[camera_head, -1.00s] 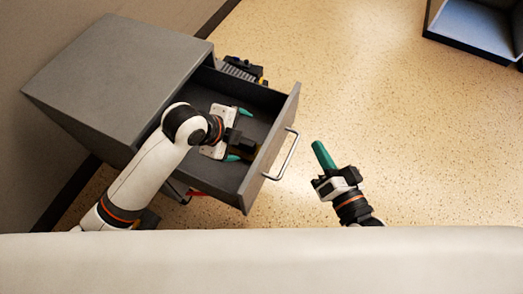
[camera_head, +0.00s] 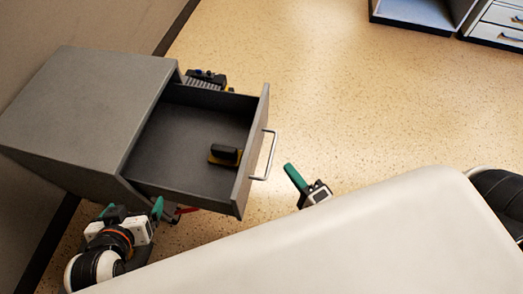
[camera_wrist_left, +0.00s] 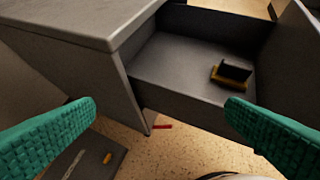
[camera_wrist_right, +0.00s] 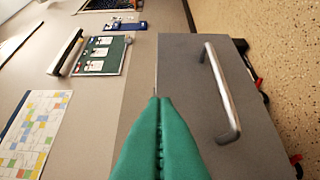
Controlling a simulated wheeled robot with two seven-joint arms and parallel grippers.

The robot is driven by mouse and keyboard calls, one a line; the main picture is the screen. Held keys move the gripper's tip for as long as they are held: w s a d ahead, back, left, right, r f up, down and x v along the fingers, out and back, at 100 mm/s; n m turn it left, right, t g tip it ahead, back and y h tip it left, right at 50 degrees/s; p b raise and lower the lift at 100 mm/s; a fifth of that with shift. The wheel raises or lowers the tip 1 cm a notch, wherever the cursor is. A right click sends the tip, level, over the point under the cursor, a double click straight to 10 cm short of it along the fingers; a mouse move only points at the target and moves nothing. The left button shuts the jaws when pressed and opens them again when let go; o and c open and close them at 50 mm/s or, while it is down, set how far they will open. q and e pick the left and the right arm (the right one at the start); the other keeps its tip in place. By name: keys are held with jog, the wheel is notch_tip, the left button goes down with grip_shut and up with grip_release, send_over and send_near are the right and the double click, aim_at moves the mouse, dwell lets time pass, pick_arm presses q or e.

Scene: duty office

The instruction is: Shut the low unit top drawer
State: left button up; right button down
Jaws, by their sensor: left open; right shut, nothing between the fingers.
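The grey low unit (camera_head: 85,105) stands at the left in the head view. Its top drawer (camera_head: 185,125) is pulled out, with a silver bar handle (camera_head: 268,156) on its front. A black and yellow object (camera_head: 224,155) lies inside on the drawer floor; it also shows in the left wrist view (camera_wrist_left: 232,75). My left gripper (camera_head: 132,210) is open and empty, outside the drawer beside its near side wall. My right gripper (camera_head: 293,178) is shut and empty, in front of the drawer front, apart from the handle. The handle also shows in the right wrist view (camera_wrist_right: 222,92).
A black and yellow item (camera_head: 207,79) is seen beyond the drawer's far side. A red item (camera_wrist_left: 162,127) shows low beside the unit. A cabinet with white drawers (camera_head: 495,30) stands at the far right. Speckled floor (camera_head: 330,90) is clear in front of the drawer.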

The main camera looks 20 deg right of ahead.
send_near(254, 140)
jog(key=w+d, duration=0.2)
jog(key=w, duration=0.1)
jog(key=shift+w+a+f+b, duration=0.1)
jog(key=shift+w+a+b, duration=0.55)
jog(key=shift+w+a, duration=0.75)
jog(key=shift+a, duration=0.1)
pick_arm(q)
jog(key=w+d+r+t+h, duration=0.1)
jog(key=w+d+r+t, duration=0.1)
jog(key=w+r+t, duration=0.2)
jog(key=shift+r, duration=0.25)
jog(key=shift+w+a, duration=0.1)
